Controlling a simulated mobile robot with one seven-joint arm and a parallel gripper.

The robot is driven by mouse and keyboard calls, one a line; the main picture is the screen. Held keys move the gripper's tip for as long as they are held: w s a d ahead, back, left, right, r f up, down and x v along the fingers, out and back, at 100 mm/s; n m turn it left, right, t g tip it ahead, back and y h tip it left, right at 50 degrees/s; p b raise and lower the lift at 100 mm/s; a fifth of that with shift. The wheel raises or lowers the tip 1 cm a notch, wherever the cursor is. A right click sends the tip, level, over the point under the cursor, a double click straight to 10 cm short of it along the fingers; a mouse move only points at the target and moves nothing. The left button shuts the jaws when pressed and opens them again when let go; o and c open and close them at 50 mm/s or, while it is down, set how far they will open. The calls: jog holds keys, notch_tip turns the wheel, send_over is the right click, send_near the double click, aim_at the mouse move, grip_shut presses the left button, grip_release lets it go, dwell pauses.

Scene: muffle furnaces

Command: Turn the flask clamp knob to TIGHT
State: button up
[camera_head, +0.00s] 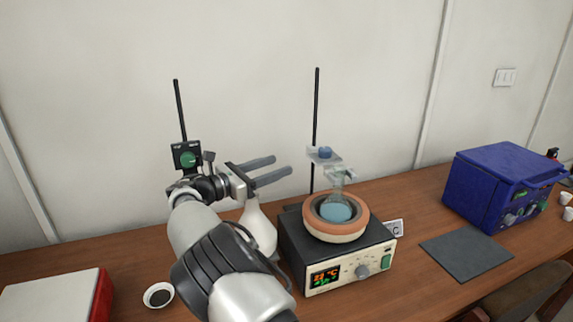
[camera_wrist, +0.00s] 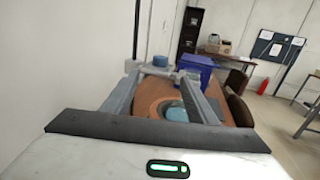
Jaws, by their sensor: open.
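The blue flask clamp knob (camera_head: 325,152) sits on a pale grey plate (camera_head: 318,157) on the right black stand rod (camera_head: 316,110). The clamp reaches the neck of a flask holding blue liquid (camera_head: 336,209), which rests in an orange-rimmed heating mantle. My gripper (camera_head: 281,165) is left of the knob, with its two grey fingers apart, empty, and pointing toward the clamp. In the wrist view the blue knob (camera_wrist: 160,61) shows beyond and between the fingertips (camera_wrist: 159,71), apart from them. Any label beside the knob is too small to read.
The heater base (camera_head: 325,272) has a lit display and a knob. A white flask (camera_head: 259,228) stands left of it. A blue furnace (camera_head: 502,185) and dark mat (camera_head: 466,252) are right. A small bowl (camera_head: 158,295) is left.

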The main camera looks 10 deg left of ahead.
aim_at(322, 153)
jog(key=s+d+n+t+y+b, duration=0.2)
jog(key=d+n+t+y+b, duration=0.15)
jog(key=d+y+b, duration=0.3)
jog(key=shift+n+h, duration=0.25)
jog(key=shift+n, duration=0.2)
jog(key=x, duration=1.1)
jog(key=f+x, duration=0.1)
jog(key=x, duration=0.5)
jog(key=shift+w+d, duration=0.25)
jog(key=shift+d, duration=0.2)
